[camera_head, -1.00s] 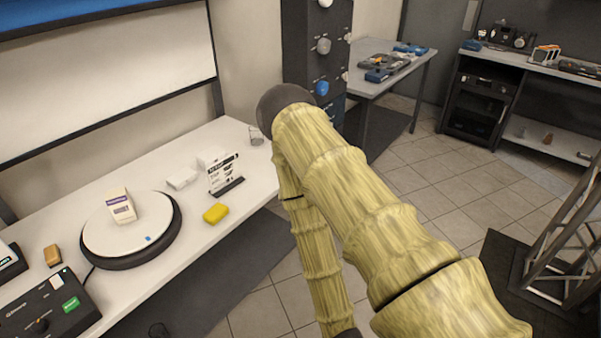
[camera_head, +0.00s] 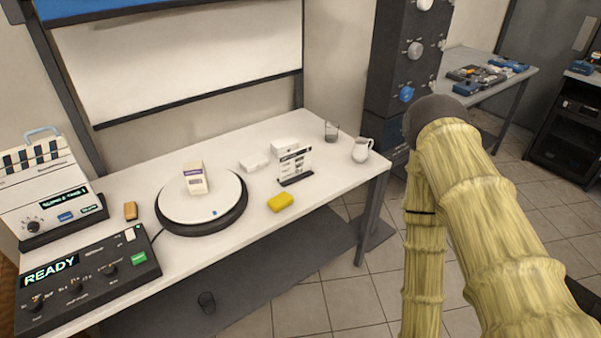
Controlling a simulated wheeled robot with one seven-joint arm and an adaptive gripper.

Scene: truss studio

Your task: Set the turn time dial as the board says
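A dark control box (camera_head: 88,288) stands at the front left of the white table. Its screen reads READY. It has several dark knobs along its face, a white switch and a green button (camera_head: 139,258); the knob labels are too small to read, so I cannot tell which is the turn time dial. A small white board (camera_head: 294,163) with dark print stands in a dark base behind the turntable's right side; its text is not legible. My arm fills the right of the view, and my gripper is not visible.
A white turntable (camera_head: 183,206) carries a small box (camera_head: 195,178). A yellow block (camera_head: 280,202), a white pitcher (camera_head: 361,150) and a glass (camera_head: 331,130) stand on the table. A white device (camera_head: 47,190) with a lit screen is at the left.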

